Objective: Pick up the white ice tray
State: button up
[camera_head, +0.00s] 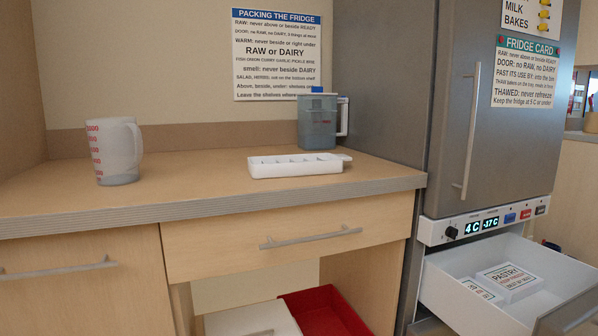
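The white ice tray (296,167) lies flat on the wooden counter, right of the middle, close to the counter's front right corner. It is a low oblong tray with a row of compartments and a small tab at its right end. Nothing touches it from above. My gripper is not in the picture.
A measuring jug (115,151) stands left on the counter (210,178). A grey-blue pitcher (318,122) stands behind the tray. The fridge (455,110) rises at right, its lower drawer (480,310) open with labelled white packs inside. A red bin (325,312) is below.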

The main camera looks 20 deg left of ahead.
aim_at(268, 167)
jog(key=u, duration=1.15)
jog(key=i+j+z, duration=0.15)
jog(key=i+j, duration=0.5)
